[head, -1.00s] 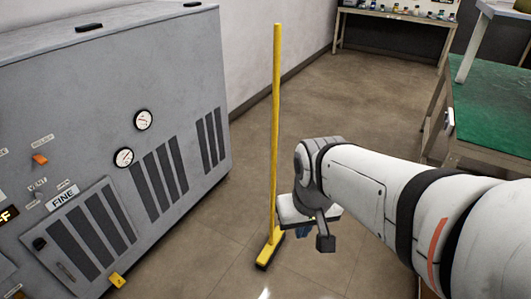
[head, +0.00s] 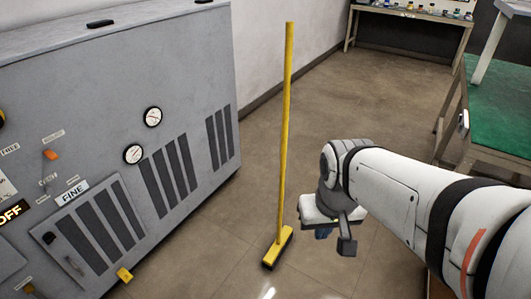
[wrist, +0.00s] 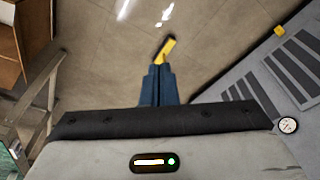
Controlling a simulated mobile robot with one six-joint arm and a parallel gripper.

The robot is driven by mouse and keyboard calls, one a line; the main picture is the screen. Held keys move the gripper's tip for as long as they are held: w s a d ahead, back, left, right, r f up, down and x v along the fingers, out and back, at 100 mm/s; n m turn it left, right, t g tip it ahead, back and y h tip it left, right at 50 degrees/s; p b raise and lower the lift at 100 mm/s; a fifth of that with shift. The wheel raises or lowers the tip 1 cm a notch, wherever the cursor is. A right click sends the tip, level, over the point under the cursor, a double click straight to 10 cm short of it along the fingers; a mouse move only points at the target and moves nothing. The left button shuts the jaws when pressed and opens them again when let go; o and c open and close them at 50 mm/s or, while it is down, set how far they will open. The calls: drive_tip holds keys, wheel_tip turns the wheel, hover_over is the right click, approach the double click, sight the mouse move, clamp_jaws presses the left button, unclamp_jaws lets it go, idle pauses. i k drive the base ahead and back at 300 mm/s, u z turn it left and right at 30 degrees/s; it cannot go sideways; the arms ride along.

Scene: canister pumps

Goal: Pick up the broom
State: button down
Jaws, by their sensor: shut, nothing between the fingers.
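A yellow broom (head: 285,130) stands upright on the floor in the head view, its handle nearly vertical. Its yellow head (head: 279,246) with dark bristles rests on the floor. In the wrist view a yellow piece, the broom head (wrist: 167,48), shows just beyond the fingertips; I cannot make out the handle there. My gripper (head: 324,232) is right of the broom, apart from it, pointing down and partly hidden by my wrist. Its blue fingers (wrist: 158,72) are shut and empty in the wrist view.
A large grey machine (head: 110,120) with gauges and vents stands on the left. A green-topped table (head: 505,120) is on the right, and a bench (head: 410,14) with small bottles is at the back. The floor between is clear.

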sight(284, 235)
drive_tip(key=z, duration=0.4)
drive_tip(key=k, duration=1.2)
drive_tip(key=u, duration=0.2)
drive_tip(key=i, duration=1.6)
drive_tip(key=z, duration=0.35)
